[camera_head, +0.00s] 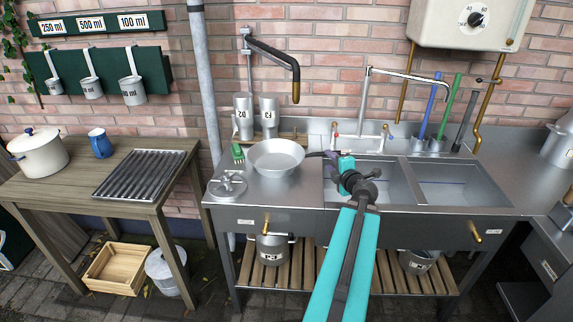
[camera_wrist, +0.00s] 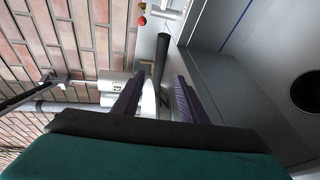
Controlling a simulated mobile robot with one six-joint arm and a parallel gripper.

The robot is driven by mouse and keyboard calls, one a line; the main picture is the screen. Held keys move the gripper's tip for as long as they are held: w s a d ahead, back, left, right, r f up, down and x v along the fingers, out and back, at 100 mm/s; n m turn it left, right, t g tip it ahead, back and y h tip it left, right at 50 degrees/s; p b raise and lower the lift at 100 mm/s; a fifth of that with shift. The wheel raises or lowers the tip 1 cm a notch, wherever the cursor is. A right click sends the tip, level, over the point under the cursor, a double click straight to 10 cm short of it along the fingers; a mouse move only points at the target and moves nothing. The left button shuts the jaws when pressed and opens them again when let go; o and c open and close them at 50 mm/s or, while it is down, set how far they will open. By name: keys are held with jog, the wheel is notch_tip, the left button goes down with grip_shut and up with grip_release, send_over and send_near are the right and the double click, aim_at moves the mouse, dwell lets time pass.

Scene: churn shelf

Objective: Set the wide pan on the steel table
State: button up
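The wide pan (camera_head: 275,155) is a shallow, light metal pan. It sits on the steel counter left of the sinks, with its dark handle pointing right toward my gripper. My gripper (camera_head: 328,157) is at the handle's end, over the left edge of the sink. In the wrist view my gripper (camera_wrist: 159,80) has its two fingers apart. The dark handle (camera_wrist: 162,58) shows between them, with gaps on both sides, and part of the pale pan (camera_wrist: 149,101) shows beyond. I cannot tell their exact depth. A steel table (camera_head: 545,184) stands at the right.
Two labelled steel cups (camera_head: 269,116) stand behind the pan. A green brush (camera_head: 237,153) and a round metal lid (camera_head: 228,185) are at its left. Sink taps (camera_head: 359,136) and upright coloured handles (camera_head: 440,115) are behind the sinks. A wooden table (camera_head: 70,188) holds a pot.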

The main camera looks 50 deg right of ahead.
aim_at(323, 155)
jog(key=x, duration=0.4)
jog(key=shift+w+d+b, duration=0.15)
jog(key=shift+b, duration=0.15)
jog(key=shift+x, duration=1.2)
jog(key=shift+w, duration=0.1)
jog(key=shift+p+x, duration=0.35)
jog(key=shift+x, duration=2.15)
jog(key=shift+w+r, duration=0.1)
jog(key=shift+c, duration=0.5)
grip_shut()
